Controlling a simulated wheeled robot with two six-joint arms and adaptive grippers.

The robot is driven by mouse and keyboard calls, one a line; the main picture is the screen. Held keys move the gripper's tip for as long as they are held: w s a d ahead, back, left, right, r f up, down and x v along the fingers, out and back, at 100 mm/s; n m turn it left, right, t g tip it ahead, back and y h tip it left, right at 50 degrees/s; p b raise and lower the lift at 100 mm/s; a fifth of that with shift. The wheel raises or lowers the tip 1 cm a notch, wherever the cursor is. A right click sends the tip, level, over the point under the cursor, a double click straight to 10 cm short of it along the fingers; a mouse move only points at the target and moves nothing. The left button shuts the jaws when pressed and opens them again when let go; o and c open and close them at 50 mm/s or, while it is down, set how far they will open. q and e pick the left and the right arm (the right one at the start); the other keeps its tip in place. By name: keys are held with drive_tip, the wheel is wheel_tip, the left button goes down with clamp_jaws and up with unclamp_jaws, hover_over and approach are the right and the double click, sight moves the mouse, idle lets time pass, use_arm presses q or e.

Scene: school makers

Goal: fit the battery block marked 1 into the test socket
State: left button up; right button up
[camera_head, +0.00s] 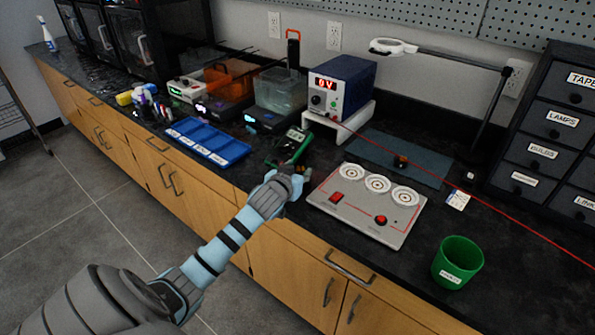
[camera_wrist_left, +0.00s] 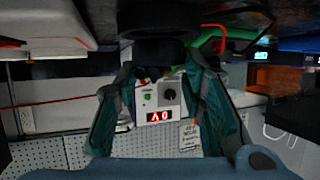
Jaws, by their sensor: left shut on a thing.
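My left gripper (camera_head: 303,174) is over the front of the dark bench, between the green multimeter and the grey panel. It is shut on a dark thing (camera_wrist_left: 157,52), which shows between its teal fingers in the left wrist view; no mark on it can be read. The grey panel (camera_head: 350,222) has three round white fittings (camera_head: 377,183), a red switch (camera_head: 337,197) and a red button (camera_head: 381,220). I cannot tell which part is the test socket. A small orange and black thing (camera_head: 400,161) lies on the blue-grey mat. My right gripper is out of view.
The green multimeter (camera_head: 289,147) and a blue tray (camera_head: 207,143) lie left of the panel. The power supply (camera_head: 342,86), reading 0 V, stands behind on a white riser. A green cup (camera_head: 457,263) stands front right. A red line crosses above the panel and mat.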

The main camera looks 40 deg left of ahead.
use_arm(q)
drive_tip(key=shift+c, duration=0.2)
drive_tip(key=shift+p, duration=0.4)
drive_tip(key=shift+f+b, duration=0.3)
drive_tip(key=shift+f, duration=0.15)
drive_tip(key=o, duration=0.9)
drive_tip(key=p+v, duration=0.9)
drive_tip(key=v, duration=0.1)
drive_tip(key=shift+w+r, duration=0.1)
drive_tip(key=shift+r, duration=0.1)
drive_tip(key=shift+s+d+p, duration=0.2)
drive_tip(key=shift+s+p, duration=0.3)
drive_tip(key=shift+s, duration=0.1)
